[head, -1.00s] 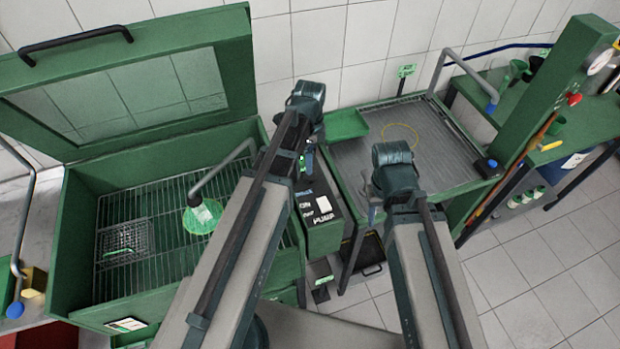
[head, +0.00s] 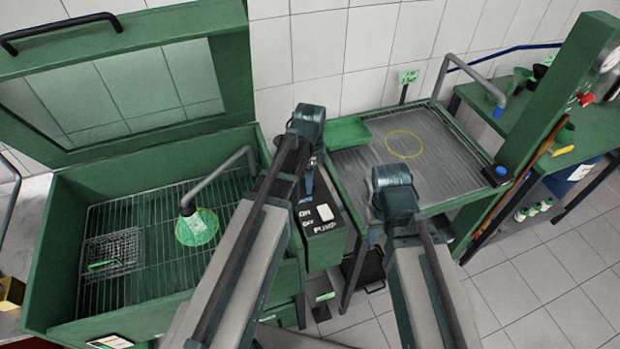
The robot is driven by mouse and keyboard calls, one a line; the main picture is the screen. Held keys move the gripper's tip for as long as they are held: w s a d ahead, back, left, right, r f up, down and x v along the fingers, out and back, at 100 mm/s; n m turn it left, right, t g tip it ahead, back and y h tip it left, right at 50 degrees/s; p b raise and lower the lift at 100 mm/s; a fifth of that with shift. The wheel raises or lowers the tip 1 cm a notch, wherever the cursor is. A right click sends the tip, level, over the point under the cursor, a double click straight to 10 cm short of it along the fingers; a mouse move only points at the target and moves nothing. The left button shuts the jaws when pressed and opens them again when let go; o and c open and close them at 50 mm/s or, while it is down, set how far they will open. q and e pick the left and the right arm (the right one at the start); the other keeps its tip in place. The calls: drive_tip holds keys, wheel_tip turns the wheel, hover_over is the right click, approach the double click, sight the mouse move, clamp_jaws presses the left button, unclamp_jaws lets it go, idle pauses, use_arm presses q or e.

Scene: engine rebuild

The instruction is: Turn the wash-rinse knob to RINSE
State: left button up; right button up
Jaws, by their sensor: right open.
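The wash-rinse knob cannot be made out; my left arm covers part of the control box. The box's black top (head: 322,226) shows a white switch (head: 325,212) and the words ON, OFF and PUMP. It stands at the right side of the green wash cabinet (head: 160,317). My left gripper (head: 310,184) points down over the back of this box, mostly hidden behind its own arm, so its jaws cannot be read. My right gripper (head: 374,232) is open, right of the box and in front of the drain table, mostly hidden by its wrist.
The wash cabinet's lid (head: 232,80) is raised. Inside are a wire basket (head: 112,255) and a grey spout over a green round strainer (head: 198,228). To the right stand a drain table (head: 440,145), a green post (head: 545,110) and a bench (head: 520,105). Floor is clear at lower right.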

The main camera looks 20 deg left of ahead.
use_arm(q)
clamp_jaws()
drive_tip(key=shift+n, duration=0.3)
drive_tip(key=n, duration=0.4)
drive_tip(key=shift+n, duration=0.3)
drive_tip(key=n, duration=0.5)
drive_tip(key=shift+n, duration=0.3)
drive_tip(key=n, duration=1)
drive_tip(key=shift+n, duration=0.7)
